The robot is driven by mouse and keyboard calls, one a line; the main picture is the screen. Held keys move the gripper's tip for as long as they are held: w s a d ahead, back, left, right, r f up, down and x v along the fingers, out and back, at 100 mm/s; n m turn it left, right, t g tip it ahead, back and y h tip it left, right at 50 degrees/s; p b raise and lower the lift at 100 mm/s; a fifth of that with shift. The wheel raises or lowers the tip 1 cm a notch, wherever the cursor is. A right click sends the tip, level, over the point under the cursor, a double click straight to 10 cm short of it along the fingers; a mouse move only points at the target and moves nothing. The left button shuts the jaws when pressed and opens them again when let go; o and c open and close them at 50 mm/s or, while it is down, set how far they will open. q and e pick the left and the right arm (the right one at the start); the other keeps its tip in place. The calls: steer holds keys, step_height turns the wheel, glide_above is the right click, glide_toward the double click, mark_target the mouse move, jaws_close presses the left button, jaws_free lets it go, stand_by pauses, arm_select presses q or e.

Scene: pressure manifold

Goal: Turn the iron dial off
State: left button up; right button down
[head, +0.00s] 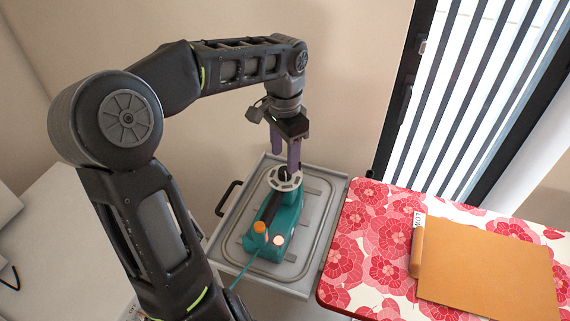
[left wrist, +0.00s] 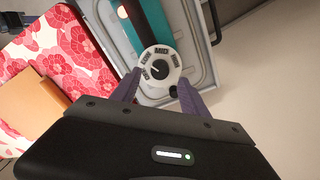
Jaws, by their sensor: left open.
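The teal iron (head: 279,229) lies on a grey tray, with an orange button and a pale button at its near end. Its dial (left wrist: 147,58) is a white disc with dark printed labels and a dark centre, at the iron's far end; it also shows in the head view (head: 274,184). My left gripper (head: 286,163) points down over the dial, its purple fingers parted. In the left wrist view the fingertips (left wrist: 159,76) are on either side of the dial. I cannot tell whether they touch it. My right gripper is not in view.
The grey tray (head: 232,249) has a dark handle on its left side. To the right is an ironing board with a red floral cover (head: 362,238), holding a folded orange-brown cloth (head: 490,270). A plain wall stands behind, and a striped blind hangs at the right.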

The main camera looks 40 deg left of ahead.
mark_target(285, 170)
arm_select(q)
steer(key=shift+f, duration=2.15)
steer(key=shift+c, duration=0.4)
jaws_close()
